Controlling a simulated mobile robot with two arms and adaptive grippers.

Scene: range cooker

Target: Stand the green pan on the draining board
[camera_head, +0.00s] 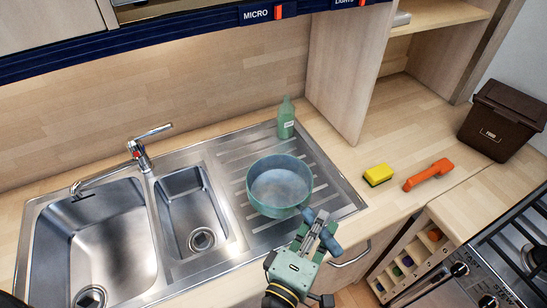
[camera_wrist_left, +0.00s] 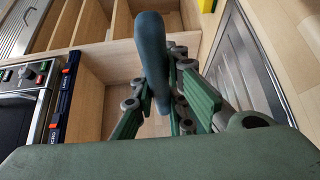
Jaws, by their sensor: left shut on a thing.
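The green pan (camera_head: 280,185), a round teal pan with an open top, is over the ribbed draining board (camera_head: 238,158), to the right of the sink bowls. It looks upright and empty. Whether its base touches the board is hard to tell. My left gripper (camera_head: 318,226) is at the pan's near right side, shut on its handle. In the left wrist view the blue-green handle (camera_wrist_left: 152,55) lies between the fingers of my left gripper (camera_wrist_left: 165,92). The pan's bowl is out of that view. My right gripper is not in view.
A green bottle (camera_head: 286,118) stands behind the pan at the board's back edge. The tap (camera_head: 138,154) and two sink bowls are to the left. A yellow sponge (camera_head: 378,174), an orange-red tool (camera_head: 428,175) and a dark brown bin (camera_head: 500,122) are on the right worktop.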

